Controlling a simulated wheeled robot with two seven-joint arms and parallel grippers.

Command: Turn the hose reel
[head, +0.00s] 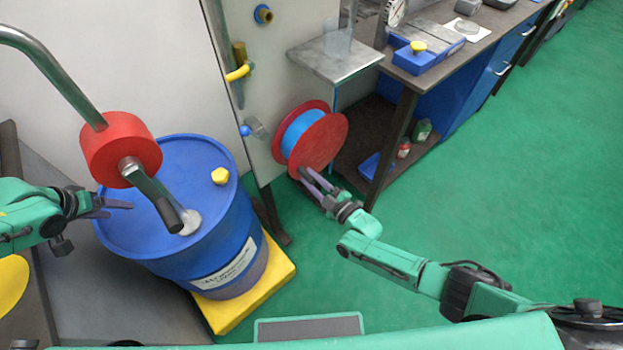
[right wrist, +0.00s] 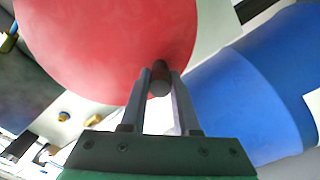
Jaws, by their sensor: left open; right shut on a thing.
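The hose reel has red flanges (head: 322,145) and a blue hose (head: 297,128) wound between them. It is mounted on the side of a pale panel in the head view. Its red face (right wrist: 105,45) fills the upper left of the right wrist view. My right gripper (head: 306,175) is at the lower edge of the reel. In the right wrist view its fingers are shut on a dark crank handle (right wrist: 160,78) that stands out from the red face. My left gripper (head: 118,206) is open and empty, over the blue drum at the left.
A blue drum (head: 165,240) with a red hand pump (head: 120,148) stands on a yellow base (head: 240,303). A dark workbench (head: 440,62) with a blue box (head: 415,60) is right of the reel. Green floor (head: 530,180) is clear at right.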

